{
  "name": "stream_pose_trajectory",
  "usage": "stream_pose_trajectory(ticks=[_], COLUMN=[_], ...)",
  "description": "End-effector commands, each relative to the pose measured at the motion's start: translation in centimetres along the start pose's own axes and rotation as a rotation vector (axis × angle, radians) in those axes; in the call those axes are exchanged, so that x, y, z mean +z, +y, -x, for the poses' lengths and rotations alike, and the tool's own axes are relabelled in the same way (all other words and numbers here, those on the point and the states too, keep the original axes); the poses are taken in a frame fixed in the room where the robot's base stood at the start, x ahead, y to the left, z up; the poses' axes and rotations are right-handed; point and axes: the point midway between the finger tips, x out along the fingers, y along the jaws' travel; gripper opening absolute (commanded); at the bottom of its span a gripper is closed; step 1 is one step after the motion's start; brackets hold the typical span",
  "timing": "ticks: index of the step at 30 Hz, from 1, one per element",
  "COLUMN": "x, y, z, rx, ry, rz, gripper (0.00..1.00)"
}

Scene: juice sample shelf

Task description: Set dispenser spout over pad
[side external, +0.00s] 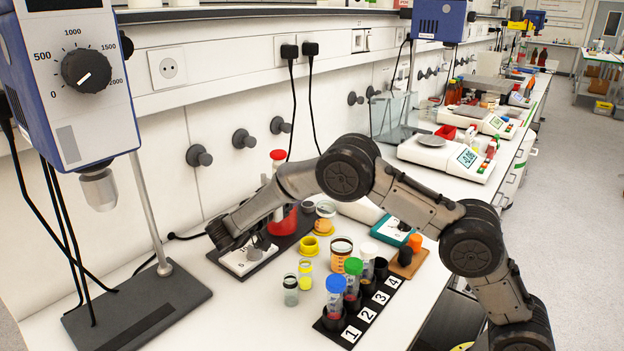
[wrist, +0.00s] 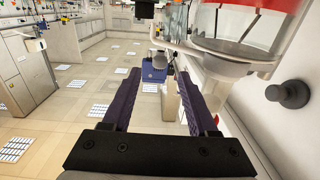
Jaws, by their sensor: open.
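The dispenser, a red-bodied bottle (side external: 283,221) with a red top, stands on a dark base beside the wall in the side view. My arm crosses in front of part of it, and I cannot make out its spout clearly. In the wrist view a clear vessel with a red band (wrist: 245,62), likely the dispenser, shows large at upper right. My gripper (side external: 222,236) is low in front of the dispenser. In the wrist view my gripper (wrist: 157,78) has its fingers wide apart, with nothing between them.
A rack (side external: 372,305) of capped tubes marked with numbers stands at the front. Small jars (side external: 291,290) and an orange-filled beaker (side external: 341,252) stand near my arm. A stirrer stand base (side external: 140,308) is at left.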

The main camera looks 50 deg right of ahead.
Motion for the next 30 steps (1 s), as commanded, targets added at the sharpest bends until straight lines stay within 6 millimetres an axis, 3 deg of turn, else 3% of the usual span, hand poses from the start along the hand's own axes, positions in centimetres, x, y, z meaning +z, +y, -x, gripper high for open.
stream_pose_trajectory(ticks=[6, 12, 26, 30], x=[0.0, 0.0, -0.2, -4.2], y=[-0.1, 0.0, 0.0, 0.7], z=[4.4, 6.4, 6.3, 4.5], rx=[-0.003, -0.001, 0.010, 0.043], ry=[0.000, 0.001, -0.001, -0.031], rz=[-0.001, -0.001, -0.005, -0.086], gripper=[0.59, 0.59, 0.59, 0.59])
